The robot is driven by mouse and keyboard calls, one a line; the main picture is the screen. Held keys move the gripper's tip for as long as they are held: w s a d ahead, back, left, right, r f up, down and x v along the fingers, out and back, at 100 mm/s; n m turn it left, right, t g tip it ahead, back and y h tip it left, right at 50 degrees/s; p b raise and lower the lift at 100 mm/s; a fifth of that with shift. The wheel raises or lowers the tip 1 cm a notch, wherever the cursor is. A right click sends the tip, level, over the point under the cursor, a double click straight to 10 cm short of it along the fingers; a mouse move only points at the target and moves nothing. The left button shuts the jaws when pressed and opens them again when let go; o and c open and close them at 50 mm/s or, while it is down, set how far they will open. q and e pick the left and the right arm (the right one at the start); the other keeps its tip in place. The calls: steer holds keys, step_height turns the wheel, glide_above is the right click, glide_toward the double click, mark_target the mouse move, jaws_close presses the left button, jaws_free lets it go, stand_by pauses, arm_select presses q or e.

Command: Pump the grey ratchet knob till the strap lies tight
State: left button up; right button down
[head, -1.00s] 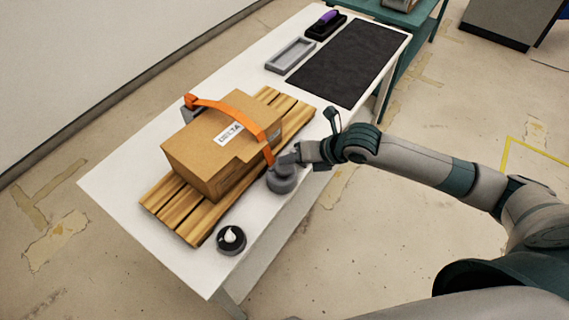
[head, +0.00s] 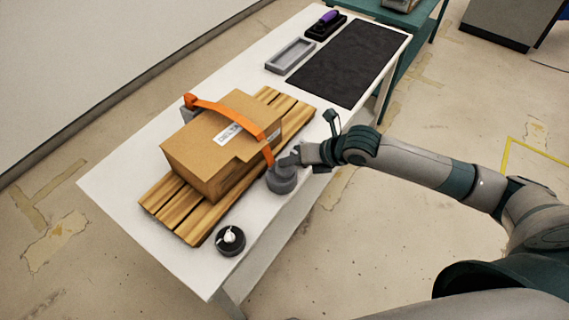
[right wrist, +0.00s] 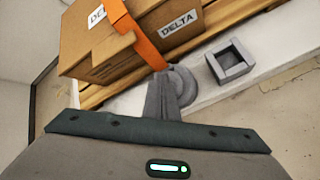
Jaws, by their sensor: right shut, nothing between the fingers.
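The grey ratchet knob (head: 281,182) stands on the table at the near side of the carton, at the lower end of the orange strap (head: 232,114). The strap arches over the cardboard box (head: 205,155); at its far side it appears to stand off the box. My right gripper (head: 288,160) is shut and empty, its fingertips at the top of the knob. In the right wrist view the shut fingers (right wrist: 165,98) overlap the knob (right wrist: 183,84), so I cannot tell whether they touch. My left gripper is not in view.
The box sits on a wooden slatted pallet (head: 182,212). A black round holder with a white piece (head: 231,239) stands at the near corner. A grey tray (head: 290,56), a dark mat (head: 350,62) and a purple-handled item (head: 329,17) lie farther back. A grey square open block (right wrist: 230,60) shows in the wrist view.

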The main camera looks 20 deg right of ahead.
mark_target(289, 169)
steer(key=shift+s+f, duration=0.1)
steer(key=shift+f, duration=0.2)
stand_by(0.5)
steer(key=shift+r+p, duration=1.15)
steer(key=shift+r, duration=0.4)
step_height(289, 169, up, 5)
steer(key=p, duration=0.4)
steer(key=shift+d, duration=0.1)
stand_by(2.5)
